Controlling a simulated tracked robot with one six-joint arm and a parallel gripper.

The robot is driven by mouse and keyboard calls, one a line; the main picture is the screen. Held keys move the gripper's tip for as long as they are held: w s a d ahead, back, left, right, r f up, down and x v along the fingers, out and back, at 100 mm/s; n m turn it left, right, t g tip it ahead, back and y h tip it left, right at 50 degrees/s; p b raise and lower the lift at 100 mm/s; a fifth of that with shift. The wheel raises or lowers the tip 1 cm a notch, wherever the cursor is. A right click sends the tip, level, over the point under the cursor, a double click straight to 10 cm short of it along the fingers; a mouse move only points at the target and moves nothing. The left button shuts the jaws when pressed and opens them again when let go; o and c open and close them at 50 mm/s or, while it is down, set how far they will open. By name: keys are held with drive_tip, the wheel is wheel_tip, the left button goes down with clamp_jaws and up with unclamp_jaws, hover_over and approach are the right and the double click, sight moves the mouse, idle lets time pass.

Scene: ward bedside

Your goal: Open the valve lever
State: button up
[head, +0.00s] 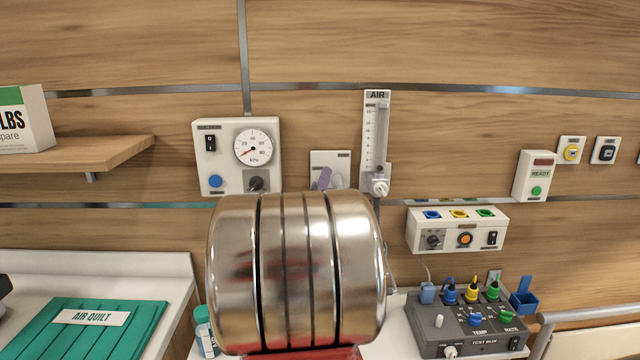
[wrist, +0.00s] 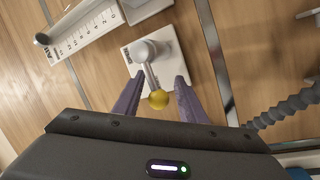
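The valve lever (wrist: 149,75) is a grey arm with a yellow ball knob (wrist: 158,99) on its end. It is mounted on a white wall plate (wrist: 133,58), which shows in the head view (head: 343,157) partly hidden behind my arm. My gripper (wrist: 160,84) is open. Its two purple fingers stand on either side of the yellow knob, with a gap on both sides.
An AIR flowmeter (head: 376,140) is close to the right of the plate. A gauge panel (head: 238,155) is on its left. A control box (head: 457,230) and a grey unit with knobs (head: 468,322) are at the lower right. A grey corrugated hose (wrist: 285,108) shows in the wrist view.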

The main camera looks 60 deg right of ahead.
drive_tip(key=shift+d+r, duration=0.1)
drive_tip(key=shift+d, duration=0.1)
drive_tip(key=shift+c, duration=0.7)
drive_tip(key=shift+w, duration=0.1)
clamp_jaws()
